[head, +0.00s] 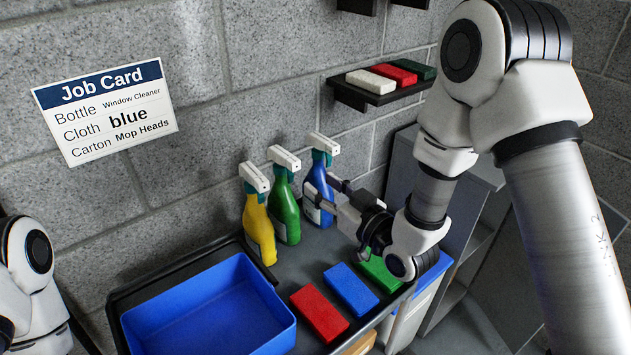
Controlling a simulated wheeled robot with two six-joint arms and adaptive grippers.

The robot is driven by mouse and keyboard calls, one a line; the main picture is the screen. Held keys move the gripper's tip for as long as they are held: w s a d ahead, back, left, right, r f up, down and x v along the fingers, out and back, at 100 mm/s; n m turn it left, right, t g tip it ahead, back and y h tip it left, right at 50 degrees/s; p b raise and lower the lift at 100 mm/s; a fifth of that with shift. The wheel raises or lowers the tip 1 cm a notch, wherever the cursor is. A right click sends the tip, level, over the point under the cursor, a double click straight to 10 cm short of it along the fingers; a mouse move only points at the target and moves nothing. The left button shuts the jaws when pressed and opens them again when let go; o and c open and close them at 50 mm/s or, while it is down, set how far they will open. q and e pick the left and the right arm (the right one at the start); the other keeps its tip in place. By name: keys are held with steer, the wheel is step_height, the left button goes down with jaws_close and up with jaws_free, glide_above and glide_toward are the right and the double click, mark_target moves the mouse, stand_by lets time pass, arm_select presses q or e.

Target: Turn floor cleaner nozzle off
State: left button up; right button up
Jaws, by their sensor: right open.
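Three spray bottles with white-topped trigger heads stand upright in a row on the dark cart top by the wall: a yellow bottle (258,226), a green bottle (286,208) and a blue bottle (319,178). Their labels are too small to read, so I cannot tell which is the floor cleaner, and the nozzle settings do not show. My right gripper (322,188) is open at the blue bottle's body, below its head. One finger crosses the front and the other is at its right side; contact is unclear. My left gripper is out of view.
A blue tray (270,292) fills the cart's left. Red (319,313), blue (351,289) and green (381,272) pads lie at the front right, the green partly behind my right gripper. A wall shelf (360,96) holds more pads. A job card (105,110) hangs left.

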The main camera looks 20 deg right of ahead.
mark_target(297, 167)
steer(key=x, duration=0.7)
steer(key=shift+s+a+f+p, duration=0.1)
steer(key=shift+a+f+p, duration=0.05)
steer(key=shift+p, duration=0.15)
steer(key=shift+r, duration=0.25)
steer(key=shift+w+a+f, duration=0.15)
steer(key=shift+w+a, duration=0.05)
steer(key=shift+w, duration=0.35)
steer(key=shift+c, duration=1)
steer(key=shift+s, duration=0.1)
steer(key=c, duration=0.4)
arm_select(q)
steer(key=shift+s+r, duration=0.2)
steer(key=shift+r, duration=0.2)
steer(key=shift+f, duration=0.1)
